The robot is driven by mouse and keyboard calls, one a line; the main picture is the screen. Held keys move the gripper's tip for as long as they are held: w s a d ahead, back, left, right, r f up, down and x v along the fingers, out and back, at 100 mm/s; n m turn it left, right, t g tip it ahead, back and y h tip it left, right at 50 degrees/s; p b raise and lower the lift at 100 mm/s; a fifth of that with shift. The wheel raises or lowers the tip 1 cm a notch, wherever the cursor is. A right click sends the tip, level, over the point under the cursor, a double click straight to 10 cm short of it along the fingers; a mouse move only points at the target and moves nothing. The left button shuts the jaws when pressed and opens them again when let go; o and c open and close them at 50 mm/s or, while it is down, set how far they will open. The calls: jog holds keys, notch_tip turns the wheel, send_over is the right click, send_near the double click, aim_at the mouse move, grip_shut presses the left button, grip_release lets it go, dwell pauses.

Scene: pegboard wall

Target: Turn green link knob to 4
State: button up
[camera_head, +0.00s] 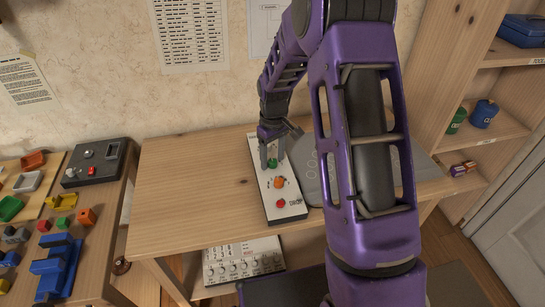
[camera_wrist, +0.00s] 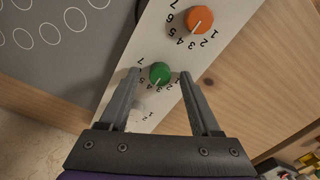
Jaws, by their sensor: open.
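The green knob (camera_wrist: 160,72) sits on a white panel (camera_wrist: 150,107) with printed numbers around it. Its pale pointer mark faces down toward the gripper, but the number it meets is too small to read surely. My gripper (camera_wrist: 160,74) is open, with one finger on each side of the green knob and small gaps visible between. In the head view the green knob (camera_head: 272,162) is at the far end of the panel (camera_head: 262,205), just below my gripper (camera_head: 272,154). Contact cannot be told from there.
An orange knob (camera_wrist: 199,19) is beside the green one on the same panel. A red knob (camera_head: 281,203) is at the near end. A grey board (camera_head: 310,175) lies right of the panel. The wooden table (camera_head: 190,185) is clear at left.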

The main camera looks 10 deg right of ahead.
aim_at(273, 160)
notch_tip(273, 160, up, 17)
jog(key=p, duration=0.2)
jog(key=shift+d, duration=0.15)
jog(key=shift+w+r, duration=0.1)
jog(key=shift+w, duration=0.05)
